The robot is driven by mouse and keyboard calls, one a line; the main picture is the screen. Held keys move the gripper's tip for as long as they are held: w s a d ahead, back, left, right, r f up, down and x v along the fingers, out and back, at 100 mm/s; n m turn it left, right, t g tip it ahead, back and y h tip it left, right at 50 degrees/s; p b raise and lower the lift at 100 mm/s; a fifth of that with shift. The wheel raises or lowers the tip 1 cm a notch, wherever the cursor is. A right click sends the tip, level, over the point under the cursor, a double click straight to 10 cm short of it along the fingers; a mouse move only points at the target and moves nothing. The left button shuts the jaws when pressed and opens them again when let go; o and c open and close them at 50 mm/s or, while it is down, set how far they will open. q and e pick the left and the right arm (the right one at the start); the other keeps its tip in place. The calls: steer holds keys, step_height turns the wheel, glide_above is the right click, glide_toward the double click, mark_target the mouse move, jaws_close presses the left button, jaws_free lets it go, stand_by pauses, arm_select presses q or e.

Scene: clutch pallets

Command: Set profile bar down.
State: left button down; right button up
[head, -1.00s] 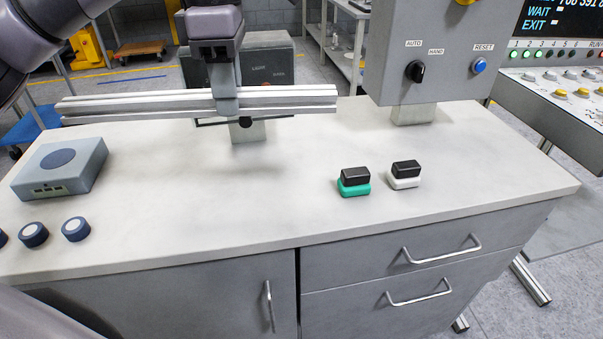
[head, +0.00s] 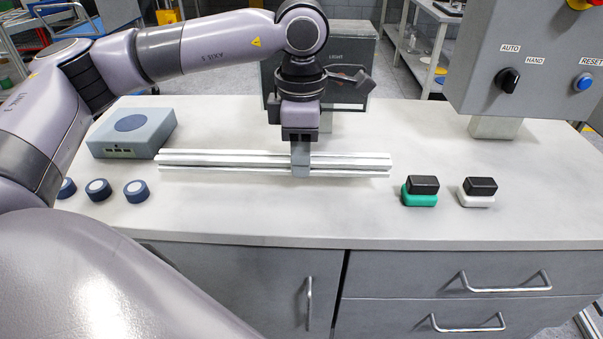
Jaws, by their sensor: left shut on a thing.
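The profile bar (head: 225,163) is a long silver grooved bar. It lies level, left to right, at the middle of the white worktop (head: 260,215). My left gripper (head: 300,168) points down from above and is shut on the bar, right of the bar's middle. The bar is at or very close to the worktop surface; I cannot tell whether it touches. My right gripper is not in view.
A grey-blue box (head: 158,127) stands close by the bar's left end. Several dark blue round knobs (head: 137,191) are at the left front. A black-and-green block (head: 420,198) and a black-and-white block (head: 478,198) stand at the right. A control box (head: 530,80) stands behind them.

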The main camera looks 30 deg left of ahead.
arm_select(q)
step_height(320, 180, down, 4)
steer(key=shift+f, duration=0.25)
steer(key=c, duration=0.7)
jaws_free()
steer(key=shift+c, duration=0.2)
steer(key=shift+r, duration=0.1)
step_height(320, 180, up, 12)
steer(key=shift+f, duration=0.1)
